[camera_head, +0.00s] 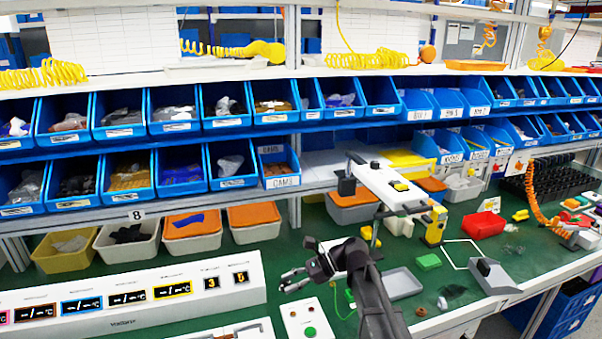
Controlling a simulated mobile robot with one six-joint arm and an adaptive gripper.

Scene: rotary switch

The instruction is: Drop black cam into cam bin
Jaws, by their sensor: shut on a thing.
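My gripper (287,280) is at the lower middle, at the end of my dark arm, over the front of the green bench and just right of the white display panel. Its fingers point left and are shut on the black cam, which is too small and dark to make out between them. A blue bin labelled CAMS (282,182) sits at the right end of the lower shelf row, above and behind my gripper, with brownish parts inside. Another blue bin with a similar label (275,118) is in the row above. My gripper is well apart from both.
The white display panel (130,300) fills the front left. A white and yellow fixture (395,185) rises right of the bins.

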